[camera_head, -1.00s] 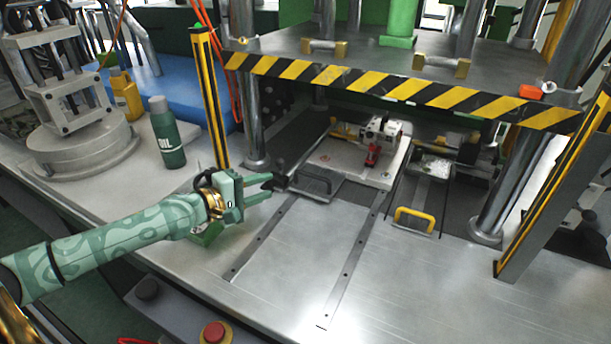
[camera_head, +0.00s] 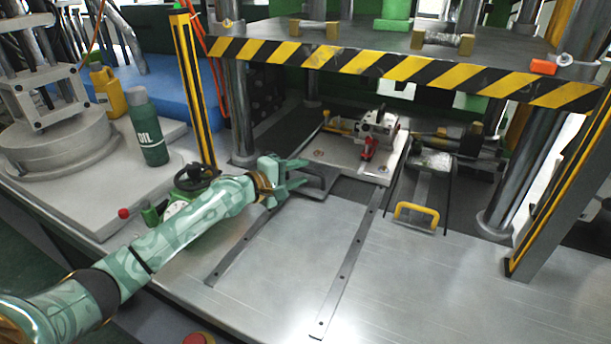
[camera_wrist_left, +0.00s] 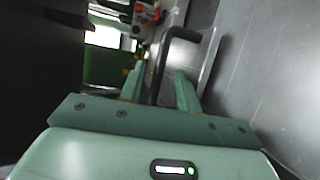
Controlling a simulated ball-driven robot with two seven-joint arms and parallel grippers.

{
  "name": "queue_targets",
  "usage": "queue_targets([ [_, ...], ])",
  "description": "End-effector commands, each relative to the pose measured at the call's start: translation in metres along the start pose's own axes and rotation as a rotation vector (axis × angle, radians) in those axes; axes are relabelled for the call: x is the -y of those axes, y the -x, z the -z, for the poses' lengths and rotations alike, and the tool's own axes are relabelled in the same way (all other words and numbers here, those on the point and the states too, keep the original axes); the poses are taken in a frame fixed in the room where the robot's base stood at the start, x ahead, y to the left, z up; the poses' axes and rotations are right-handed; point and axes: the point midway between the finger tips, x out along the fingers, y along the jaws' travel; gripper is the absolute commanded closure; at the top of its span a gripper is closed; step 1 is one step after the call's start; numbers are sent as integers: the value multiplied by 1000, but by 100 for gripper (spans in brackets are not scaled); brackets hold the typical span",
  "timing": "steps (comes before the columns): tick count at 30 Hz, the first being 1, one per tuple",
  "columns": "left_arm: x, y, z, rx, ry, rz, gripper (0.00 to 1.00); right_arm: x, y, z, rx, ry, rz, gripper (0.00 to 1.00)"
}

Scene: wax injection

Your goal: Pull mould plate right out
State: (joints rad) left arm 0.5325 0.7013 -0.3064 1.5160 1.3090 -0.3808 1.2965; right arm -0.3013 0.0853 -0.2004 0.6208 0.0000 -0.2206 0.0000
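The mould plate (camera_head: 340,152) is a pale flat plate under the press, with a grey and red fitting (camera_head: 376,130) on it. Its dark handle (camera_head: 316,181) sticks out at the front; it also shows in the left wrist view (camera_wrist_left: 180,34). My left gripper (camera_head: 303,173) is at this handle. In the wrist view its fingers (camera_wrist_left: 160,88) are apart, with a handle bar between them and gaps beside the bar. The fingertips partly hide the handle in the head view. My right gripper is not in view.
Two dark rails (camera_head: 352,255) run along the clear metal table. A yellow handle (camera_head: 416,214) is right of the plate. Press columns (camera_head: 240,110) and striped posts (camera_head: 194,90) flank the opening. A green oil bottle (camera_head: 148,127) stands left, near a black handwheel (camera_head: 195,177).

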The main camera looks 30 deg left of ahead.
Motion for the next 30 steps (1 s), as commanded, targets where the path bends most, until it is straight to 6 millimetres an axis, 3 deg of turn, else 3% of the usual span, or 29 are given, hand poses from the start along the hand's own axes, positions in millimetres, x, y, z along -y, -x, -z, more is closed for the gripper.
queue_targets([
  [6,1,-21,1,-1,-1,0,67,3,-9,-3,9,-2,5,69],
  [14,-1,-22,1,-1,-2,0,67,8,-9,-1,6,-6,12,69],
  [15,-1,-22,1,-1,-2,0,70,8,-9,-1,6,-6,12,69],
  [18,-1,-22,1,-1,-1,-1,98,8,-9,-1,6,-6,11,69],
  [19,-1,-22,1,-1,-1,-1,100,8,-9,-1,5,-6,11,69],
  [26,-1,-21,-1,-1,-1,-1,100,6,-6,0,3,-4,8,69],
  [30,-3,-13,-13,1,-1,-1,100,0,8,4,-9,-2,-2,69],
])
